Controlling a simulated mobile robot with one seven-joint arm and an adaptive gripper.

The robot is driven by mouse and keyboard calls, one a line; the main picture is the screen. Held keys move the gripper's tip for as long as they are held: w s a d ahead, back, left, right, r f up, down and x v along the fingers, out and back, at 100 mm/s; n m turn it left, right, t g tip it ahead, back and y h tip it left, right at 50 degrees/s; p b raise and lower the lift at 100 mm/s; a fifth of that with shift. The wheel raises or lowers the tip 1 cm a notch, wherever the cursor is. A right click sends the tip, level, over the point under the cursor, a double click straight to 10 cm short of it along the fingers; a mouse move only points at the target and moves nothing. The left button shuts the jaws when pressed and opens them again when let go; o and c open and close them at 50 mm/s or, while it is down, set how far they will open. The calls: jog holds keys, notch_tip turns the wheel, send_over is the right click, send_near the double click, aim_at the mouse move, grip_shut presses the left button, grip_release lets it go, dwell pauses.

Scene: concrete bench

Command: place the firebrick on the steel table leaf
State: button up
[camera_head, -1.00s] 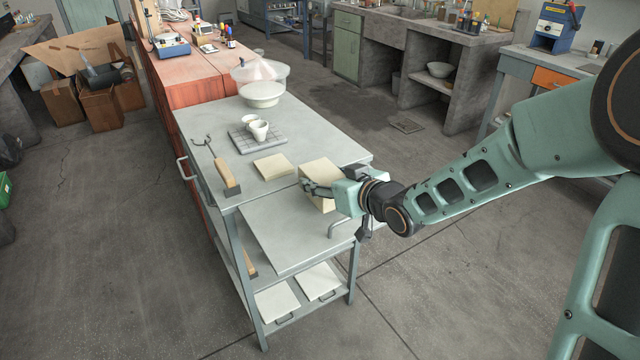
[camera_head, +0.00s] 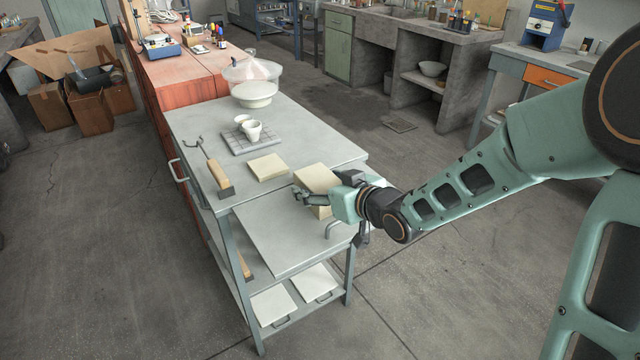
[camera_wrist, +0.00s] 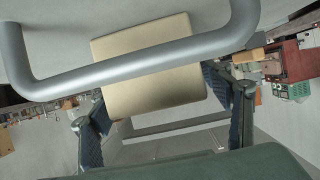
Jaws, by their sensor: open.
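The firebrick (camera_head: 317,176) is a thick cream block at the back right of the grey steel table leaf (camera_head: 270,238), close to the seam with the main tabletop. It appears to rest on the leaf, but its underside is hidden. My gripper (camera_head: 328,188) is at the block's near right side with its fingers spread, one across the front and one behind. In the wrist view, the firebrick (camera_wrist: 150,88) lies between the two open fingers, partly covered by a grey bar handle (camera_wrist: 140,66). Finger contact cannot be told.
The bar handle stands near the leaf's right edge, below my gripper. The leaf's front and left are clear.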

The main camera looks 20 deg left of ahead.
jog(key=shift+r, duration=0.1)
jog(key=shift+d+r, duration=0.1)
jog(key=shift+r, duration=0.05)
jog(key=p+v, duration=0.4)
jog(key=v, duration=0.7)
jog(key=shift+s+d+r, duration=0.1)
jog(key=shift+s+d, duration=0.1)
jog(key=shift+s, duration=0.1)
